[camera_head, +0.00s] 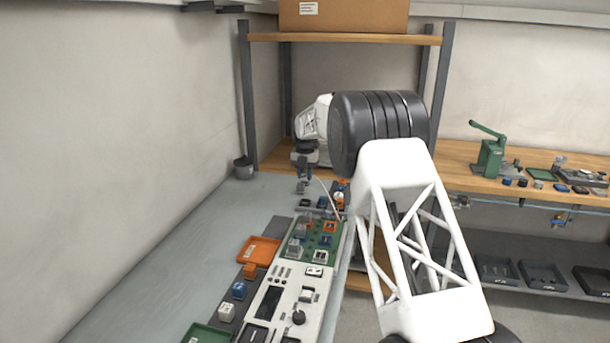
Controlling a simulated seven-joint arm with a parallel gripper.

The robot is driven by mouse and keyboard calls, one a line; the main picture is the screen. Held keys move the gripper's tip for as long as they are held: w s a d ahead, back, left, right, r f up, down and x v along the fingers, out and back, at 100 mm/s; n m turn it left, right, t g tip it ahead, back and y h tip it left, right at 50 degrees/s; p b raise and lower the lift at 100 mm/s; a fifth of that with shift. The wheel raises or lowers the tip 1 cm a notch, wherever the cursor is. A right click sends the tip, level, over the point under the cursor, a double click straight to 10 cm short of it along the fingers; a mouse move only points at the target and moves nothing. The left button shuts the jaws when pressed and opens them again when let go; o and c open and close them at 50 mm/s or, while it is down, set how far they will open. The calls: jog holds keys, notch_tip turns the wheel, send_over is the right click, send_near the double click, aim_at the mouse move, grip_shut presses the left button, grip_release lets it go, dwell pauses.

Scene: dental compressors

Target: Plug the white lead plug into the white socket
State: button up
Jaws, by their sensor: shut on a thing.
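My gripper (302,185) hangs fingers down over the far end of the bench, beyond the green board (325,243). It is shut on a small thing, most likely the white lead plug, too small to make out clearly. A pale lead (329,196) curves from near the fingers down to the right edge of the board. Several blue, orange and whitish blocks stand on the board, including a whitish block (293,246) at its left edge. I cannot tell which piece is the white socket.
A grey control panel (284,309) with a black knob (298,317) lies nearer. An orange tray (258,251), a green tray (205,334) and orange, blue and white blocks (226,312) lie left of it. The grey bench (150,295) further left is clear. A shelf post (248,95) stands behind.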

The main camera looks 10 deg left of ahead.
jog(key=shift+s, duration=0.1)
dwell(0.3)
jog(key=shift+s+d+f, duration=0.6)
jog(key=shift+s+d, duration=1.45)
jog(key=shift+s, duration=2.75)
jog(key=shift+s+d+f, duration=0.55)
jog(key=shift+s+d, duration=1.55)
jog(key=shift+s, duration=2.75)
jog(key=shift+s+d+f, duration=0.6)
jog(key=shift+s+d, duration=1.45)
jog(key=shift+s, duration=2.75)
jog(key=shift+f, duration=0.2)
jog(key=shift+f, duration=1.7)
jog(key=shift+f, duration=0.65)
